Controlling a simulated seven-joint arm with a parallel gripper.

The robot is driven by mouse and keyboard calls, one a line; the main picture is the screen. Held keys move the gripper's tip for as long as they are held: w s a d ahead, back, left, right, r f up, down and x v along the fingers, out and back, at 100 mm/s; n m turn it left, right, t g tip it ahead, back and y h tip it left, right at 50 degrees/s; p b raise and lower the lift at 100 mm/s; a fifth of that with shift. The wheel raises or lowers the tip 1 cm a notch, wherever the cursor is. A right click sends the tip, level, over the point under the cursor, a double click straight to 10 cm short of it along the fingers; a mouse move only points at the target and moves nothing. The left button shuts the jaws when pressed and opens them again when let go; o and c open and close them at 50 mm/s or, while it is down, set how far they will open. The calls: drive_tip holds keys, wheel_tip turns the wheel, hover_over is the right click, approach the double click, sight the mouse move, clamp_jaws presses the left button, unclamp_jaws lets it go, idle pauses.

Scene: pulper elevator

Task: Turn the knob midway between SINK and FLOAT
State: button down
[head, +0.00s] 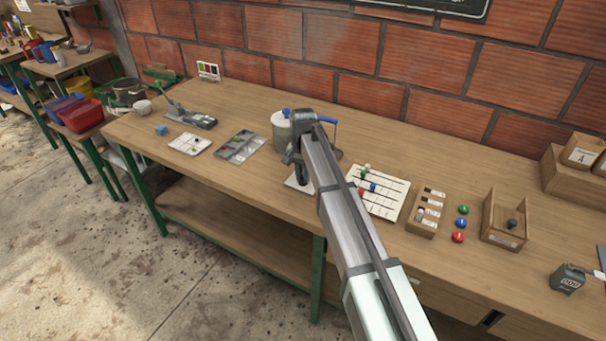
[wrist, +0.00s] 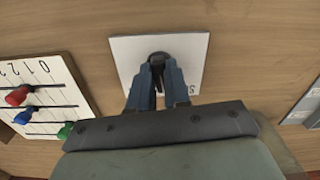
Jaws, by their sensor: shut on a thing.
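The knob (wrist: 159,57) is a dark round piece on a white square plate (wrist: 190,45) on the wooden table. In the wrist view my gripper (wrist: 160,68) reaches over the plate, with its blue fingers shut on the knob. A dark bar shows between the fingers. Most of the lettering is hidden; only one letter, like an S, shows by the plate's lower right corner. The knob's pointing direction cannot be told. In the head view my gripper (head: 302,178) comes down over the white plate (head: 292,183), and the arm hides the knob.
A white slider board (head: 385,200) with red, blue and green knobs lies right of the plate. A grey tray (head: 240,147) lies to the left. A pale canister (head: 281,128) stands behind my gripper. Wooden boxes and coloured balls (head: 462,222) sit farther right.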

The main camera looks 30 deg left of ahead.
drive_tip(key=shift+m, duration=0.6)
drive_tip(key=c, duration=1.1)
unclamp_jaws()
wheel_tip(320, 180, up, 14)
drive_tip(key=shift+f, duration=0.1)
